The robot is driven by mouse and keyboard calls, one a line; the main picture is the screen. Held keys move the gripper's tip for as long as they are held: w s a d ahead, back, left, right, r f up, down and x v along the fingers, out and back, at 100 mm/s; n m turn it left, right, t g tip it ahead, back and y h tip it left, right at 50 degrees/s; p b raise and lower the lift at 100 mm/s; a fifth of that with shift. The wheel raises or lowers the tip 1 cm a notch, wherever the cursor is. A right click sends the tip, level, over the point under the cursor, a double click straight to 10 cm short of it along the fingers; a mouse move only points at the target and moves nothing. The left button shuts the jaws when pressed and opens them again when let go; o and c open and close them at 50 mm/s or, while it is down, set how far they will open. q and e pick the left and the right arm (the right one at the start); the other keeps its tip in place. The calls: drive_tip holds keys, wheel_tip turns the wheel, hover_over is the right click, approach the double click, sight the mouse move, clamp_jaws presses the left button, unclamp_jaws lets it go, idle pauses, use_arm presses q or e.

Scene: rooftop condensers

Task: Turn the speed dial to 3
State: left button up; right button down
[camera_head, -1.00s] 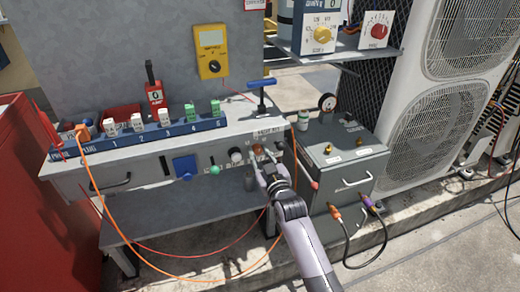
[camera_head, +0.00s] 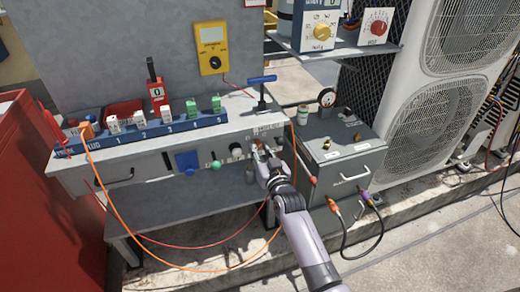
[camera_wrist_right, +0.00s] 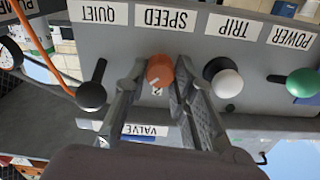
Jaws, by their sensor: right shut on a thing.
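The speed dial is an orange round knob (camera_wrist_right: 160,70) under the SPEED label, which appears upside down in the right wrist view. A pale pointer mark shows on its edge, and a small white tag, seemingly marked 2, shows beside it. My right gripper (camera_wrist_right: 157,82) has one finger on each side of the knob and is shut on it. In the head view the right gripper (camera_head: 259,154) is at the bench's front panel, and the fingers partly hide the knob. My left gripper is not in view.
Close beside the dial are the white TRIP knob (camera_wrist_right: 223,77) and the black QUIET knob (camera_wrist_right: 91,94). The green POWER knob (camera_wrist_right: 302,82) is farther right. A grey box (camera_head: 342,150) stands right of the bench. An orange cable (camera_head: 112,215) hangs in front of the bench.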

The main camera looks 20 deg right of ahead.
drive_tip(key=shift+f, duration=0.1)
drive_tip(key=c, duration=1.3)
unclamp_jaws()
drive_tip(key=shift+c, duration=0.2)
drive_tip(key=s, duration=1.2)
drive_tip(key=shift+d, duration=0.2)
